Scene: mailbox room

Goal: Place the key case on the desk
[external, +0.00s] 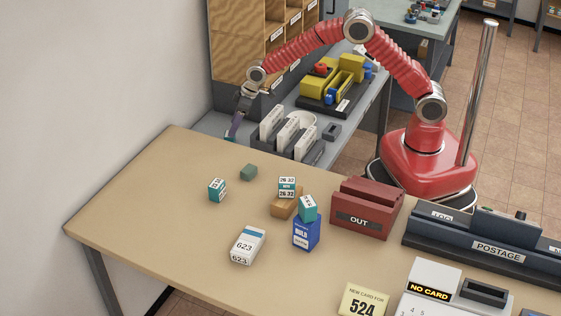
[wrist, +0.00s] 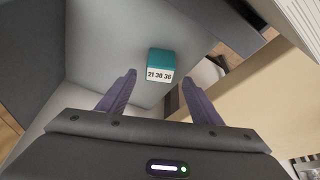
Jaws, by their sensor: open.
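A small teal box with a white label reading "21 30 36" (wrist: 160,63) sits on a grey surface in the wrist view, just beyond and between my fingertips; it is likely the key case. In the external view my gripper (external: 235,126) points down over the grey side table, behind the desk's far left edge. The tan desk (external: 150,215) fills the foreground.
A file rack (external: 290,140) stands right of my gripper. The desk's left part is clear.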

